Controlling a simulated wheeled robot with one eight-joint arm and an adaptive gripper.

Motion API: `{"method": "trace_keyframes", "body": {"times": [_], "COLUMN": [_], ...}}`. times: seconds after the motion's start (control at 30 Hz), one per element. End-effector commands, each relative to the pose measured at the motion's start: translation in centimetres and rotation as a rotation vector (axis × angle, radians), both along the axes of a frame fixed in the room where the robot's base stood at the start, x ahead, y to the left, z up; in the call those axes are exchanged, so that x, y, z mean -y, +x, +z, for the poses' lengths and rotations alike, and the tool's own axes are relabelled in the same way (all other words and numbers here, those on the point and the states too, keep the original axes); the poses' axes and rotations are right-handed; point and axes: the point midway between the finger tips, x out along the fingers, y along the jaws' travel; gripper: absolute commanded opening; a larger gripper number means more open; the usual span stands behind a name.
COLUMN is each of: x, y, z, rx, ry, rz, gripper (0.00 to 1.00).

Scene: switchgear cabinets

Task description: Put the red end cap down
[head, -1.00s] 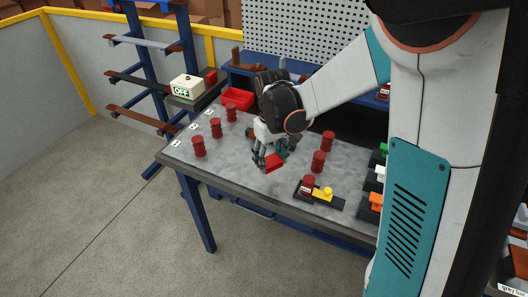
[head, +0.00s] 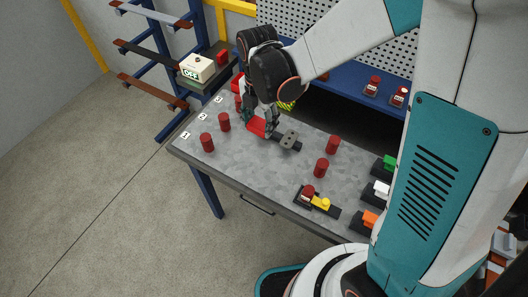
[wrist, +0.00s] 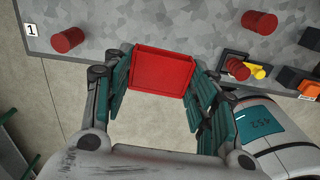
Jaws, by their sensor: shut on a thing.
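The red end cap (head: 257,127) is held between the fingers of my gripper (head: 262,120). In the wrist view the end cap (wrist: 161,72) looks like a shallow, open rectangular box. The teal finger pads of my gripper (wrist: 158,85) close on its left and right sides. In the head view the cap is tilted and low over the grey worktable (head: 250,178); I cannot tell whether it touches the top. A dark block with a grey holed plate (head: 288,139) is just right of the cap.
Red cylinders stand by number labels on the left, the nearest (head: 206,142) by label 1. More stand at the right (head: 320,168), near a block with a yellow knob (head: 322,203). An OFF box (head: 196,68) is behind. The table's front middle is clear.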

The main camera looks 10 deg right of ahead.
Motion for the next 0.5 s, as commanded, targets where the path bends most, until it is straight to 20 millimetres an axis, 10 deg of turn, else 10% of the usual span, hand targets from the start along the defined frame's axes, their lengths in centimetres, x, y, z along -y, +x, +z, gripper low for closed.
{"method": "trace_keyframes", "body": {"times": [0.5], "x": [-0.3], "y": [-0.1], "z": [-8.8], "rx": [0.0], "ry": [0.0], "rz": [0.056], "gripper": [0.24]}}
